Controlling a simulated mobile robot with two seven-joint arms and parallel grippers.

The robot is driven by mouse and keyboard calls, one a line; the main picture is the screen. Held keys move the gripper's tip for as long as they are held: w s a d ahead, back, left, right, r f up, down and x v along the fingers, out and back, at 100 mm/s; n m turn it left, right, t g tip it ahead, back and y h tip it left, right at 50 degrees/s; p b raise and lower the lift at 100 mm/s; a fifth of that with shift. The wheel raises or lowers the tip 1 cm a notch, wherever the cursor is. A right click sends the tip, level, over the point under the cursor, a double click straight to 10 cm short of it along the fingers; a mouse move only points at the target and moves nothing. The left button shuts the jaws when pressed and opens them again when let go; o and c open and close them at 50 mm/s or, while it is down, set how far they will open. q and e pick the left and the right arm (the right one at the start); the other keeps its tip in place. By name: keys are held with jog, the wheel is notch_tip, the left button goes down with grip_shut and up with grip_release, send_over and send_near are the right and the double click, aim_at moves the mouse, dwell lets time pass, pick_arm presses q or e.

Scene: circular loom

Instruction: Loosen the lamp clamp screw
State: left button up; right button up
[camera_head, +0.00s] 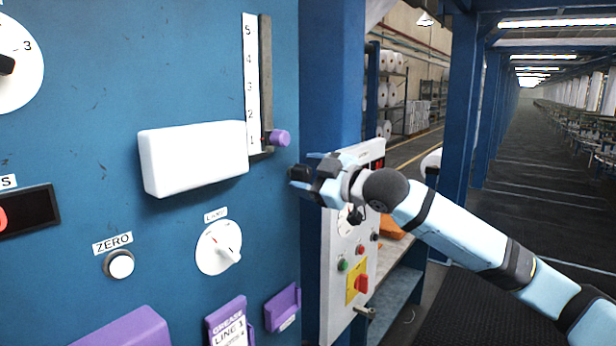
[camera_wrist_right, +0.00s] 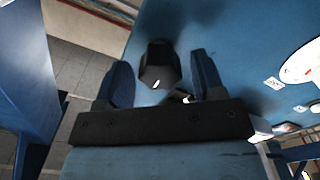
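My right gripper (camera_head: 307,171) is near the right edge of the blue panel, just below and right of a purple knob (camera_head: 280,138). In the right wrist view its two fingers (camera_wrist_right: 160,64) stand apart. A black faceted knob-like part (camera_wrist_right: 158,72) shows between them, with space on both sides and no visible grip. Whether this is the lamp clamp screw I cannot tell for sure. The purple knob sits at the foot of a vertical slide (camera_head: 265,80), beside a scale (camera_head: 251,75) numbered 1 to 5. A white box (camera_head: 195,157) is left of it. My left gripper is out of view.
The blue panel (camera_head: 110,80) carries a white dial (camera_head: 218,247), a ZERO button (camera_head: 120,264) and purple holders (camera_head: 283,307) lower down. A pale control box (camera_head: 350,270) with a red switch stands below my right gripper. A blue post (camera_head: 330,70) rises behind the gripper.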

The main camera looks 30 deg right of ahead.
jog(key=b+v, duration=0.2)
jog(key=v, duration=0.5)
jog(key=shift+b, duration=0.35)
dwell(0.7)
jog(key=shift+c, duration=0.2)
dwell(1.2)
